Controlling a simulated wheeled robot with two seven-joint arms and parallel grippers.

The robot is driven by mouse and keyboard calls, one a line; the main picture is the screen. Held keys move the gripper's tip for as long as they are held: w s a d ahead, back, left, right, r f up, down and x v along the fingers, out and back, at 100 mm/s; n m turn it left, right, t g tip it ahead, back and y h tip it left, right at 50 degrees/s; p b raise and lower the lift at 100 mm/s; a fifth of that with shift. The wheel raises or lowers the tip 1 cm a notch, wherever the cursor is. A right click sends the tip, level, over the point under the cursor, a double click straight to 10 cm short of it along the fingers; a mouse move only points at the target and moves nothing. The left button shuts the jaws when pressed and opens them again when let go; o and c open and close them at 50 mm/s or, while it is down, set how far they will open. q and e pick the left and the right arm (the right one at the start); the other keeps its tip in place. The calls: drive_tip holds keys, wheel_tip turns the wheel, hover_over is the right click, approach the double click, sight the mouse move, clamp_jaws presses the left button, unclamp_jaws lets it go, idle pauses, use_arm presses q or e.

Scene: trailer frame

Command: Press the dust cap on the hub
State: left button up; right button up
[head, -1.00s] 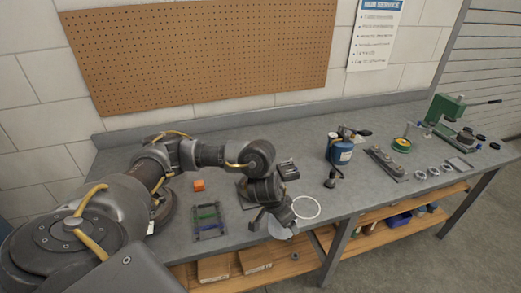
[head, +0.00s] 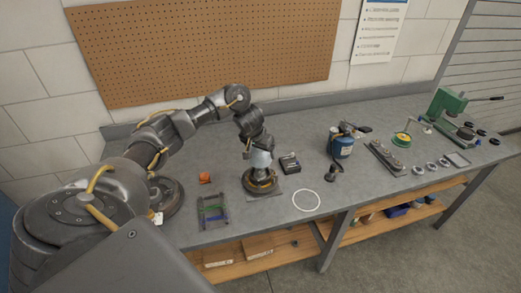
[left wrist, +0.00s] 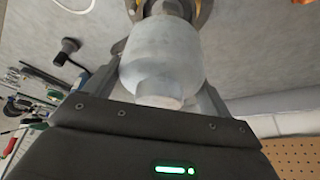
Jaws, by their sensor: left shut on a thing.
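The hub (head: 262,186) is a dark round part with a brassy ring, on a grey plate near the bench's front edge. My left gripper (head: 258,147) is directly above it, pointing down. It is shut on a pale grey stepped cylinder (head: 260,159), which fills the middle of the left wrist view (left wrist: 163,58). The cylinder's far end is over the hub, whose ring shows at the top of the left wrist view (left wrist: 205,12). I cannot tell whether they touch. No separate dust cap can be made out; the cylinder hides the hub's middle. My right gripper is out of view.
A white ring (head: 294,201) lies flat and empty right of the hub. A black block (head: 290,162) is close behind right, a tool tray (head: 228,213) at left, an orange item (head: 205,178) behind it. A blue canister (head: 341,147) and green press (head: 447,104) stand farther right.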

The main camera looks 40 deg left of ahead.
use_arm(q)
drive_tip(key=shift+f+b, duration=2.15)
drive_tip(key=shift+b, duration=0.65)
drive_tip(key=shift+f, duration=0.9)
drive_tip(key=shift+s+r+p, duration=0.1)
drive_tip(key=shift+s+p, duration=0.05)
drive_tip(key=shift+p, duration=0.8)
drive_tip(key=shift+f+p, duration=0.2)
drive_tip(key=shift+p, duration=1.2)
drive_tip(key=o, duration=0.9)
